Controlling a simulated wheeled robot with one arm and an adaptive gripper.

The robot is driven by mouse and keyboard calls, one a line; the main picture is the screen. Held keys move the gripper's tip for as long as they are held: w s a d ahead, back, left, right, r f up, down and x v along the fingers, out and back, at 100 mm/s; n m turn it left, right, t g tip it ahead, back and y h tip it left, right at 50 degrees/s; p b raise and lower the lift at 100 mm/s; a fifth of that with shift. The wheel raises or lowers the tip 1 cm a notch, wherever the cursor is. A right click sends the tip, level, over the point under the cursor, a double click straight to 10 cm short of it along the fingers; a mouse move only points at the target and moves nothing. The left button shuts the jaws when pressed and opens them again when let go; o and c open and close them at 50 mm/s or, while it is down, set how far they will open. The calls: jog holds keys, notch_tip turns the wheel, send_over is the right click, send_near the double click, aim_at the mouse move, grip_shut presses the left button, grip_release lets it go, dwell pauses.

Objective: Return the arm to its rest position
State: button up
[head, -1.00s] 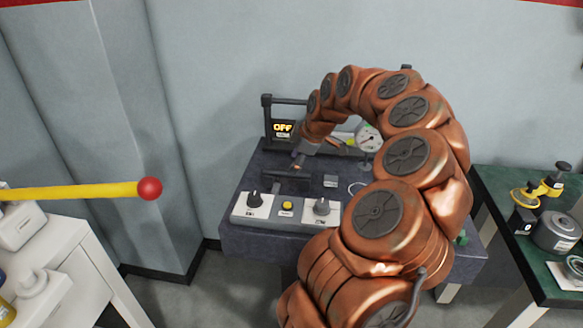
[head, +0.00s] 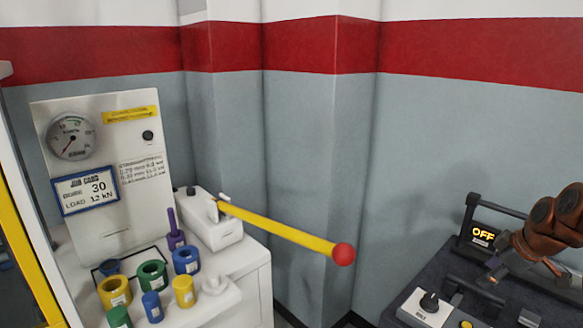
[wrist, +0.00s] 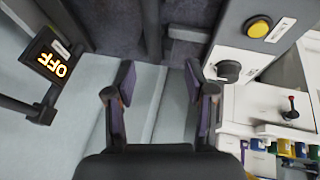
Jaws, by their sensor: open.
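My copper-coloured arm (head: 557,222) shows only in part at the right edge of the head view, over the dark bench. In the wrist view my gripper (wrist: 160,85) has its two fingers apart, with nothing between them. The fingers hang over the dark bench, with the lit OFF display (wrist: 58,68) to one side and a black knob (wrist: 228,70) with a yellow button (wrist: 259,27) to the other. The OFF display also shows in the head view (head: 482,236). Most of the arm is outside the head view.
The dark bench (head: 440,275) carries a handle frame (head: 500,206) and a knob panel. At left, a white table (head: 258,275) holds several coloured rings and a gauge panel (head: 90,110). A yellow lever (head: 280,231) with a red ball reaches out toward the bench. Walls stand close behind.

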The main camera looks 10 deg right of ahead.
jog(key=s+a+r+m+g+y+p, duration=0.1)
jog(key=s+a+r+g, duration=0.15)
jog(key=a, duration=1.15)
jog(key=s+a+r+g+p, duration=0.15)
jog(key=s+a, duration=0.25)
jog(key=a, duration=0.9)
jog(key=s+a+f+m+g+p, duration=0.1)
jog(key=s+a+f+m, duration=0.1)
jog(key=s, duration=0.8)
jog(key=s+a+f+m+g+h+p, duration=0.1)
jog(key=s+a+m, duration=0.3)
jog(key=s, duration=0.6)
jog(key=shift+a+f+m+g, duration=0.35)
jog(key=shift+a+g, duration=0.25)
jog(key=shift+a, duration=0.5)
